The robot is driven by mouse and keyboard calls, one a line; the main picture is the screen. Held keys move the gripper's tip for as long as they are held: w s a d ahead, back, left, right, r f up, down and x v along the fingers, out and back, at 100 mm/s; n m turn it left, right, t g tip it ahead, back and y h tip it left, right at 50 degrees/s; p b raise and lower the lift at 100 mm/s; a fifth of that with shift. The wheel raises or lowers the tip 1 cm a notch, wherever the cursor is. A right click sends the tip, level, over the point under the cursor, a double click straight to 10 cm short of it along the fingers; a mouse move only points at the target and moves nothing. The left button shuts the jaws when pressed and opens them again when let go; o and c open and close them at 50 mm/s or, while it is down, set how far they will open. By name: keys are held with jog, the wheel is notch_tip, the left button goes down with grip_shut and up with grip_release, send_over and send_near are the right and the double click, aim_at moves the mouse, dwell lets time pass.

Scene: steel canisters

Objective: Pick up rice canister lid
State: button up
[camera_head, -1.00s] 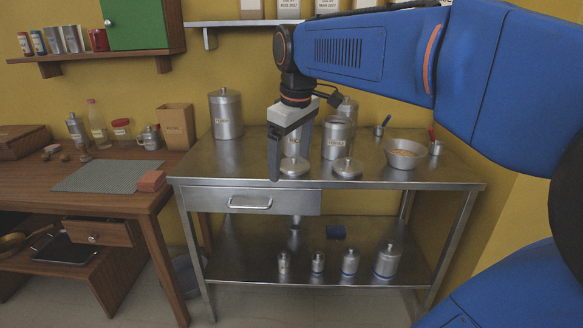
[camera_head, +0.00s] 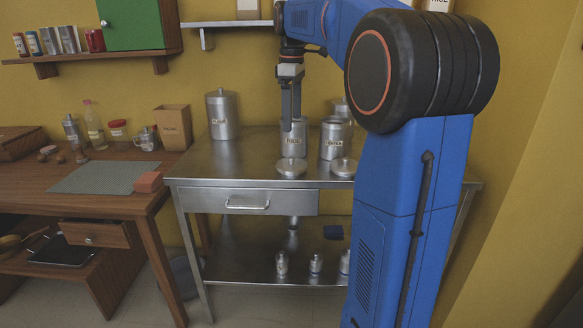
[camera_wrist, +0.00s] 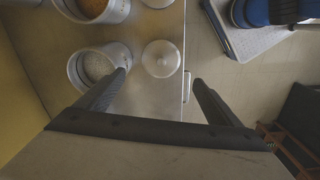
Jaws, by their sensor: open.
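The rice canister (camera_head: 293,148) stands open on the steel table; the wrist view shows white grains inside it (camera_wrist: 98,66). A round steel lid with a knob (camera_head: 291,168) lies flat on the table just in front of it, and also shows in the wrist view (camera_wrist: 160,59). My gripper (camera_head: 290,123) points down, with its tips in front of the rice canister and above the lid. In the wrist view my gripper (camera_wrist: 158,78) is open and empty, and the lid appears between and beyond the fingertips. The fingers look clear of the lid.
A second open canister (camera_head: 335,141) stands right of the rice canister, with its own lid (camera_head: 343,167) in front. A tall closed canister (camera_head: 222,115) stands back left. The steel table (camera_head: 225,165) is clear at front left. My arm hides its right side.

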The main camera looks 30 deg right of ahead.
aim_at(292, 157)
notch_tip(292, 157, down, 14)
jog(key=shift+s+a+f, duration=0.1)
jog(key=shift+f, duration=0.15)
dwell(0.5)
jog(key=shift+c, duration=0.4)
jog(key=c, duration=0.8)
